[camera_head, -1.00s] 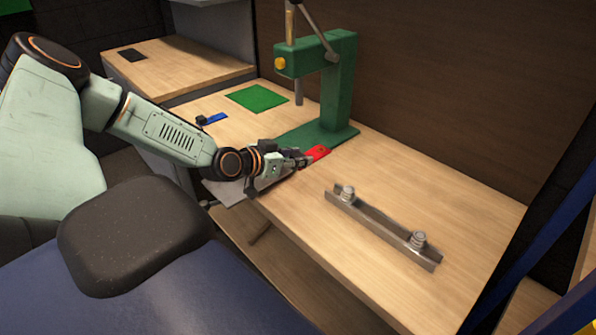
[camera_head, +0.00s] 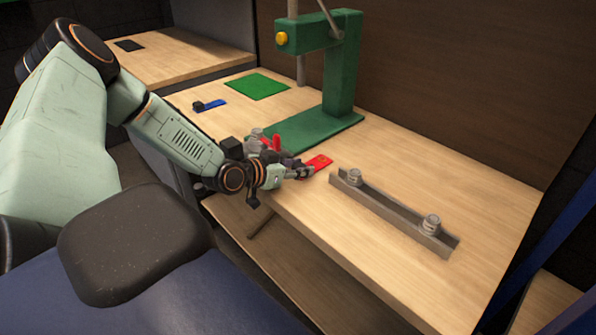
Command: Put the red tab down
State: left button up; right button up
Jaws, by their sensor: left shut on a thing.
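The red tab (camera_head: 320,161) is a small flat piece in the head view, over the wooden bench between the green press and the metal rail. My left gripper (camera_head: 306,171) is shut on the near end of the tab. The far end sticks out past the fingertips. I cannot tell whether the tab touches the bench top or is just above it. My right gripper is not in view.
The green press (camera_head: 341,75) stands behind the tab. A metal rail (camera_head: 388,209) with two knobs lies to the right. A green mat (camera_head: 257,86) and a blue piece (camera_head: 214,104) lie farther back. Another red part (camera_head: 277,143) shows behind my gripper. Bench front right is clear.

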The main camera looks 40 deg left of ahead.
pick_arm(q)
jog(key=shift+d+r, duration=0.15)
jog(key=shift+d, duration=0.1)
jog(key=shift+s, duration=0.1)
jog(key=o, duration=1.1)
jog(key=shift+a+f, duration=0.2)
jog(key=shift+f, duration=0.1)
jog(key=shift+o, duration=0.7)
jog(key=shift+d+r, duration=0.1)
jog(key=shift+d, duration=0.05)
